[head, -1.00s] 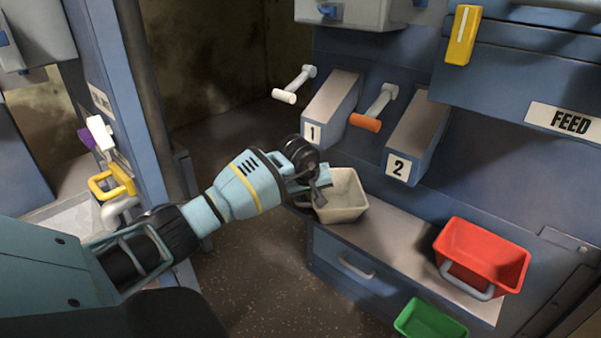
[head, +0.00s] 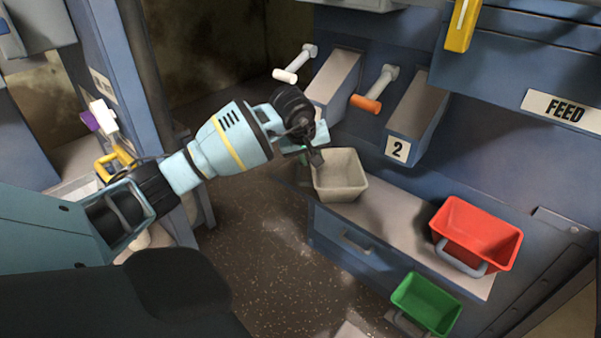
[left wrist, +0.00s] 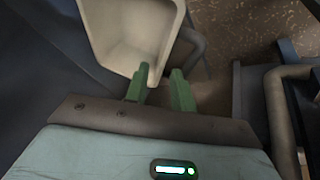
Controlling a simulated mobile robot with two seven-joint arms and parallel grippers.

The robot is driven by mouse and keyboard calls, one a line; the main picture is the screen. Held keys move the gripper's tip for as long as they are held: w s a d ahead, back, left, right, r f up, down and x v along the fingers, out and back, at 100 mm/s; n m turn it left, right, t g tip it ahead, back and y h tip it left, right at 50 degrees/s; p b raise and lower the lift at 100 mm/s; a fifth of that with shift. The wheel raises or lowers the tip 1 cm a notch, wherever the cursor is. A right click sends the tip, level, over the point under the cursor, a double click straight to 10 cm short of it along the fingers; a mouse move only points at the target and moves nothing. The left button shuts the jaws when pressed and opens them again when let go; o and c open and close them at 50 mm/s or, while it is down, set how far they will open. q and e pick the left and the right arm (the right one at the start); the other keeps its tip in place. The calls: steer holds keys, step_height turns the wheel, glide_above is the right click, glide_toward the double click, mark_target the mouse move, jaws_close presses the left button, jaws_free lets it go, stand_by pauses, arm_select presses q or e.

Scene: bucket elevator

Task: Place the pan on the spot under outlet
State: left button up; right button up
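The beige pan (head: 342,178) stands upright at the left end of the grey shelf (head: 400,222), below outlet 1 (head: 335,82). It looks empty. My left gripper (head: 315,156) is at the pan's left rim, partly in front of it. In the left wrist view, its two green fingers (left wrist: 160,90) are apart with a gap between them, and the pan (left wrist: 125,30) is just beyond the left finger. Whether a finger touches the pan I cannot tell. No marked spot shows under the outlet; the pan and my arm cover that area. My right gripper is not in view.
Outlet 2 (head: 417,115) slopes down beside an orange-handled lever (head: 368,103). A red pan (head: 477,232) stands at the shelf's right end; a green pan (head: 427,302) is lower. The shelf's middle is clear.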

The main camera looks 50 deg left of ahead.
arm_select(q)
steer(key=shift+v, duration=1.65)
steer(key=shift+w+d, duration=0.1)
